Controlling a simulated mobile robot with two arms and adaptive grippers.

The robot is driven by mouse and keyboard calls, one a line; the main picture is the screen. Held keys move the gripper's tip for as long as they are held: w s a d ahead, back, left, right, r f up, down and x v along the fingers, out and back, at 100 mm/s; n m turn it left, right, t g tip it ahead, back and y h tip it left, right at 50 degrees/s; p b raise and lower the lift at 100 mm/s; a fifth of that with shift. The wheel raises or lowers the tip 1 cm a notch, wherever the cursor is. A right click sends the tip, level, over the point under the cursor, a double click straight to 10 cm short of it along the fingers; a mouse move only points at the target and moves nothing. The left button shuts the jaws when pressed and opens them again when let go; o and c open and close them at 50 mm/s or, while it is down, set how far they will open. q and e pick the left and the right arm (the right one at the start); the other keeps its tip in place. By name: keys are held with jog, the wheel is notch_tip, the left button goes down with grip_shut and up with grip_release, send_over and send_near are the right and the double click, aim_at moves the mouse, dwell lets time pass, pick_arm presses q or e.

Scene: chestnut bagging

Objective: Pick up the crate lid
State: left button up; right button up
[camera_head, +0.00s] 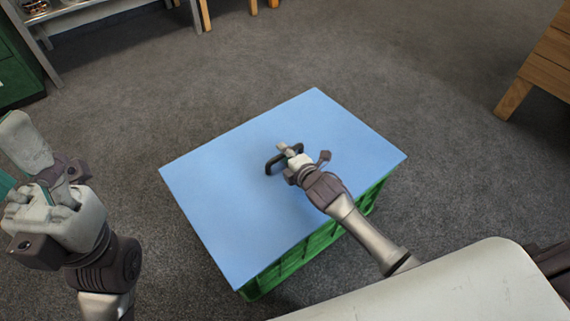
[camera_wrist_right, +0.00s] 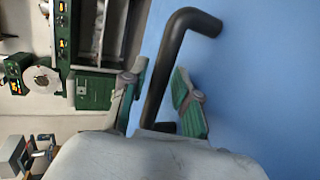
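The crate lid (camera_head: 225,205) is a flat blue panel lying on the green crate (camera_head: 300,253). A dark bar handle (camera_head: 271,165) stands up near its middle; in the right wrist view the handle (camera_wrist_right: 166,62) runs between my two green-padded fingers. My right gripper (camera_head: 287,152) is at the handle, and its fingers (camera_wrist_right: 160,82) are apart on either side of it, with a gap still showing. My left gripper (camera_head: 22,150) is raised at the left edge, away from the lid; its fingers overlap in view, so its opening is unclear.
Grey carpet (camera_head: 420,95) is clear around the crate. A wooden piece of furniture (camera_head: 540,65) stands at the right. A grey shelf or table (camera_head: 95,12) and a green cabinet (camera_head: 15,65) stand at the upper left.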

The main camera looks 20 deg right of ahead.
grip_shut()
jog(key=shift+r, duration=0.1)
